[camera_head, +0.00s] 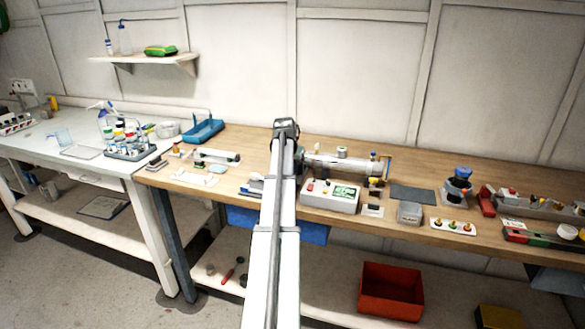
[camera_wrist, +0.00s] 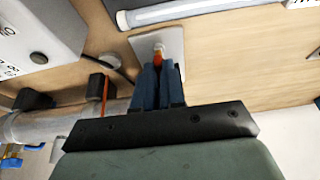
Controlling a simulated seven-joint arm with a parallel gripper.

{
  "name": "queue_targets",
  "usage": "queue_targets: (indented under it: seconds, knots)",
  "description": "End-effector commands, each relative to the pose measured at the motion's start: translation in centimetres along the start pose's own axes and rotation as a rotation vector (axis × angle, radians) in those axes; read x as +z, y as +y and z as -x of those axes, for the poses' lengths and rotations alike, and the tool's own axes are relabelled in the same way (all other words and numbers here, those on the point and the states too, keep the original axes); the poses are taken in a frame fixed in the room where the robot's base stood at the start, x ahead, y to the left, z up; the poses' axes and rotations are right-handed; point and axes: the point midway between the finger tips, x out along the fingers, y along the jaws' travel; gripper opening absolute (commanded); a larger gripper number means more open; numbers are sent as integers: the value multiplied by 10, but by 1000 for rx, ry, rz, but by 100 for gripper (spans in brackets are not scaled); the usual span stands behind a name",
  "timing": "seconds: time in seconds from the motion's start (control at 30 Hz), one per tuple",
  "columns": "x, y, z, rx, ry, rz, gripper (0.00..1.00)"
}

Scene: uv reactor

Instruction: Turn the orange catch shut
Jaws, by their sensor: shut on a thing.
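The orange catch (camera_wrist: 158,57) shows as a small orange piece at the tips of my gripper (camera_wrist: 157,68) in the wrist view. The two dark blue fingers are close together, shut on it. A pale plate (camera_wrist: 172,46) lies behind the catch. Most of the catch is hidden by the fingers, so I cannot tell its angle. In the head view my arm covers the gripper and catch. The clear tube of the reactor (camera_head: 338,166) lies along the bench, just right of my arm's end.
A white control box (camera_head: 330,196) stands in front of the tube; its corner also shows in the wrist view (camera_wrist: 45,30). A thin orange strip (camera_wrist: 104,88) and dark blocks stand left of the fingers. A grey mat (camera_head: 412,194) and clear box (camera_head: 410,212) lie further right.

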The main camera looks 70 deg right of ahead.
Motion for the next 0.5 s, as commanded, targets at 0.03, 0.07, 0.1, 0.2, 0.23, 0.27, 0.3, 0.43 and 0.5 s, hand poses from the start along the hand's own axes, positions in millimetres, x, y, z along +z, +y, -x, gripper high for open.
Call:
queue_targets:
  seconds: [0.03,0.07,0.1,0.2,0.23,0.27,0.3,0.43,0.5]
  knots:
    - [0,0,0,0,-1,-2,0]
    - [0,0,0,0,-1,-2,0]
    - [0,0,0,0,-1,-2,0]
    - [0,0,0,0,-1,-2,16]
    - [0,0,0,0,-1,-2,19]
    - [0,0,0,0,-1,-1,22]
    - [0,0,0,0,-1,-1,26]
    - [0,0,0,0,-1,-1,35]
    - [0,0,0,-1,-1,0,35]
